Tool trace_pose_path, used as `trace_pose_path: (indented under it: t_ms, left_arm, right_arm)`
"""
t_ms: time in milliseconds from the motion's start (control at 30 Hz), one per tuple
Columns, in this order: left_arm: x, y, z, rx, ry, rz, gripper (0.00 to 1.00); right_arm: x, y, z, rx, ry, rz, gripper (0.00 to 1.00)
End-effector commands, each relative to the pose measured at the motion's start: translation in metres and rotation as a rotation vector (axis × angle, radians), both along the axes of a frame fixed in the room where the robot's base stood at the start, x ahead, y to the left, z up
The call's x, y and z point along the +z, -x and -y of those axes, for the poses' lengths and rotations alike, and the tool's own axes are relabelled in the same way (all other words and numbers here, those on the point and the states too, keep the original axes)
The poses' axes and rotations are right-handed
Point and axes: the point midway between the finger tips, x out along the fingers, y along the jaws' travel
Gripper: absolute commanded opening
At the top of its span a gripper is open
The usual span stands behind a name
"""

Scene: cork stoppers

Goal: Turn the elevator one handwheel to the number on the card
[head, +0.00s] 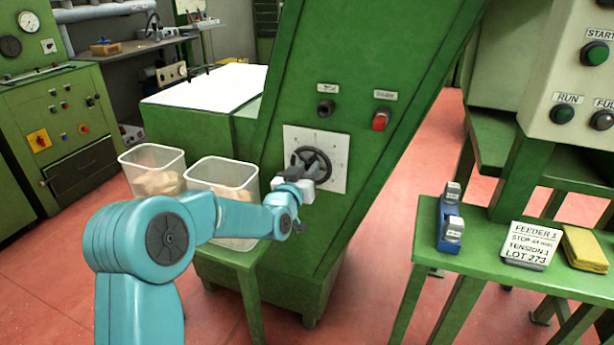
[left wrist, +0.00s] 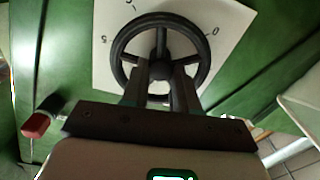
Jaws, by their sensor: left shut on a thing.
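The black handwheel (head: 318,156) stands on a white square dial plate (head: 335,181) on the green sloped elevator housing. My left gripper (head: 301,174) is at the wheel's lower left in the head view. In the left wrist view, its fingers (left wrist: 165,76) are shut on the handwheel (left wrist: 118,52) near the lower rim and a spoke. The dial plate (left wrist: 222,17) shows a 0 to the right and what looks like a 5 to the left.
A black knob (head: 326,107) and a red switch (head: 381,119) sit above the wheel. Clear bins (head: 222,173) with cork-coloured contents stand at left. A blue holder (head: 449,222) and yellow pad (head: 585,248) lie on the right bench. Red floor shows between the machines.

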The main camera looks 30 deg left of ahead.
Motion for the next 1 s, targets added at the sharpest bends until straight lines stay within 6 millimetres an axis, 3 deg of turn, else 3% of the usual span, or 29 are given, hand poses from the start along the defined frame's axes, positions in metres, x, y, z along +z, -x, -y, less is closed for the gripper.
trace_pose_path:
  t_ms: [100,500,1000]
  left_arm:
    - [-0.007,0.000,0.000,-0.001,0.086,0.023,0.00]
    - [-0.006,0.000,-0.001,0.000,0.408,0.099,0.00]
    - [-0.003,0.000,-0.001,0.000,0.618,0.146,0.00]
  right_arm:
    - [-0.022,0.000,0.000,0.000,0.000,0.000,0.43]
    - [-0.067,0.000,0.000,-0.001,0.000,0.000,0.43]
    - [-0.089,-0.007,0.006,-0.026,0.005,0.011,0.43]
